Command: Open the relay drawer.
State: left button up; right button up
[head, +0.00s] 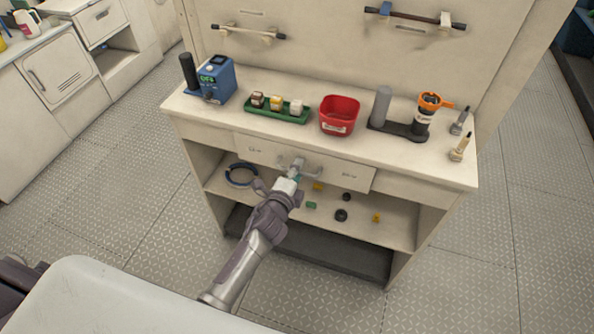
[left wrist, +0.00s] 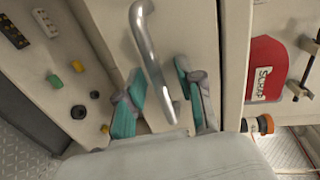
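The drawer (head: 336,174) is a wide cream front under the bench top, with small unreadable lettering; it looks shut. It also shows in the left wrist view (left wrist: 198,28). Its metal bar handle (head: 311,167) sits at the middle of the front and shows large in the left wrist view (left wrist: 150,52). My left gripper (head: 293,178) is at the handle. In the left wrist view its teal-padded fingers (left wrist: 165,95) are spread, with the handle's end between them in the picture. I see no clear contact. My right gripper is not in view.
On the bench top (head: 360,152) stand a blue device (head: 215,80), a green tray (head: 262,114) of jars, a red bin (head: 339,116) and an orange-topped black canister (head: 424,118). The shelf (head: 385,228) below holds a ring (head: 240,175) and several small parts.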

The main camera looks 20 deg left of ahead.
pick_arm(q)
grip_shut()
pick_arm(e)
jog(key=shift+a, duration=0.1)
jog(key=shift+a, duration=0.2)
pick_arm(q)
jog(key=shift+s+f, duration=0.1)
jog(key=shift+s, duration=0.05)
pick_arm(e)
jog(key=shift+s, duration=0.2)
